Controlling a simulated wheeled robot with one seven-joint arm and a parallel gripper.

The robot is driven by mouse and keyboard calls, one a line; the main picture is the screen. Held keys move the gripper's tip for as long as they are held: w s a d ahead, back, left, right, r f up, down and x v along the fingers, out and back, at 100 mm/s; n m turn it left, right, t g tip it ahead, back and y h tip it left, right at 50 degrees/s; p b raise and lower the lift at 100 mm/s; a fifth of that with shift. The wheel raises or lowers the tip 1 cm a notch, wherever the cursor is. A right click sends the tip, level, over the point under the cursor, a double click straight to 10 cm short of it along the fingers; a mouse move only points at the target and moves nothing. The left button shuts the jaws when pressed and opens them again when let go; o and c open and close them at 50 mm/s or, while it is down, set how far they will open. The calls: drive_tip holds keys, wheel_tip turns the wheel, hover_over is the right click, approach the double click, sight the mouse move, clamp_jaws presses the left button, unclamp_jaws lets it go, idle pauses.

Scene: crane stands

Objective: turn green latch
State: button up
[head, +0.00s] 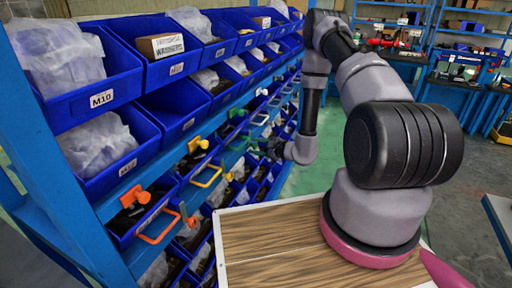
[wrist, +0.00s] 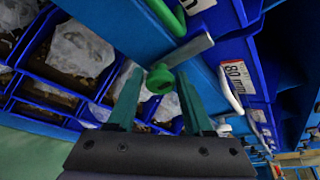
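The green latch (wrist: 160,78) shows in the wrist view as a round green knob, with a flat grey bar (wrist: 188,50) running from it toward the upper right. My gripper (wrist: 158,92) is open, with one finger on each side of the knob. The knob appears between the fingertips; I cannot tell whether either finger touches it. A green handle (wrist: 168,14) is at the top of the wrist view. In the head view, my gripper (head: 270,148) is small and dark beside the shelf, and the green latch (head: 237,112) shows small at the shelf front.
A blue rack holds several blue bins (head: 105,95) with bagged parts. Orange (head: 136,196) and yellow (head: 197,144) latches sit nearer along the rack. A white handle (wrist: 230,90) is right of my gripper. A wood-topped surface (head: 270,245) lies below my arm. Green floor beside the rack is open.

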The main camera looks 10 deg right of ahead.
drive_tip(key=shift+o, duration=0.6)
drive_tip(key=v, duration=1)
drive_tip(key=shift+s+d, duration=0.2)
drive_tip(key=shift+s, duration=0.15)
